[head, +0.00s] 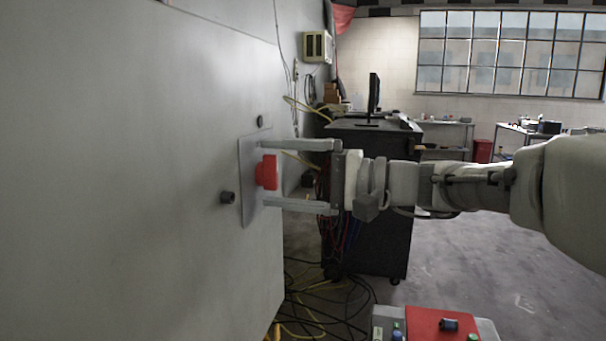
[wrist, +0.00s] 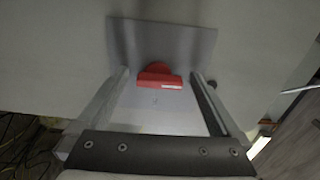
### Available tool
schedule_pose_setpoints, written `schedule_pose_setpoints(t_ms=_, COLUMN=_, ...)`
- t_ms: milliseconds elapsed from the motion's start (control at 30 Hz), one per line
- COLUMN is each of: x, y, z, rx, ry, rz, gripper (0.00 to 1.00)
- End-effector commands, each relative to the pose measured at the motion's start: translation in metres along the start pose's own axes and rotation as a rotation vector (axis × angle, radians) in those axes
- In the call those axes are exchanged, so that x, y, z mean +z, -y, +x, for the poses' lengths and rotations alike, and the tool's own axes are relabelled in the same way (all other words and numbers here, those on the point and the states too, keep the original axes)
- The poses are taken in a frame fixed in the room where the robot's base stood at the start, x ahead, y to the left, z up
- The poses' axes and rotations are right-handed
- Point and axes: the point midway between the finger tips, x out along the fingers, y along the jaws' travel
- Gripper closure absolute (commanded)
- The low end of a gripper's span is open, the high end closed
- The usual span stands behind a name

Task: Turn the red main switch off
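The red main switch (head: 267,172) sits on a grey metal plate (head: 247,205) on the face of a large pale cabinet at the left. In the wrist view the red switch (wrist: 160,78) shows as a round base with a bar lying roughly level across the picture, on its plate (wrist: 190,40). My gripper (head: 264,174) is open, its fingers spread wide, one above and one below the switch in the head view. The fingertips are at or very near the plate; I cannot tell if they touch it. A clear gap shows between the switch and each finger.
A dark workbench (head: 370,200) with a monitor (head: 374,92) stands behind my gripper. Cables (head: 325,305) lie on the floor. A red and grey control box (head: 435,325) is at the bottom.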

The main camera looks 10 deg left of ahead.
Motion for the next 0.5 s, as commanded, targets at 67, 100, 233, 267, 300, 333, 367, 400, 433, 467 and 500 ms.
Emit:
schedule_pose_setpoints(t_ms=67, x=0.000, y=0.000, z=0.000, rx=0.000, ry=0.000, rz=0.001, gripper=0.00)
schedule_pose_setpoints(t_ms=100, x=0.000, y=0.000, z=0.000, rx=0.000, ry=0.000, rz=0.001, gripper=0.00)
schedule_pose_setpoints(t_ms=233, x=0.000, y=0.000, z=-0.003, rx=0.000, ry=-0.001, rz=0.001, gripper=0.00)
schedule_pose_setpoints(t_ms=267, x=0.000, y=0.000, z=-0.005, rx=0.000, ry=-0.001, rz=0.001, gripper=0.00)
schedule_pose_setpoints(t_ms=300, x=-0.001, y=0.000, z=-0.010, rx=0.000, ry=-0.002, rz=0.001, gripper=0.00)
schedule_pose_setpoints(t_ms=333, x=-0.001, y=0.000, z=-0.014, rx=0.001, ry=-0.004, rz=0.001, gripper=0.00)
schedule_pose_setpoints(t_ms=367, x=-0.001, y=0.000, z=-0.019, rx=0.001, ry=-0.004, rz=0.001, gripper=0.00)
schedule_pose_setpoints(t_ms=400, x=-0.001, y=0.001, z=-0.026, rx=0.001, ry=-0.005, rz=0.001, gripper=0.00)
schedule_pose_setpoints(t_ms=433, x=-0.001, y=0.001, z=-0.032, rx=0.000, ry=-0.004, rz=0.001, gripper=0.00)
schedule_pose_setpoints(t_ms=467, x=-0.001, y=0.001, z=-0.039, rx=0.000, ry=-0.006, rz=0.002, gripper=0.00)
schedule_pose_setpoints(t_ms=500, x=-0.002, y=0.001, z=-0.049, rx=0.000, ry=-0.006, rz=0.001, gripper=0.00)
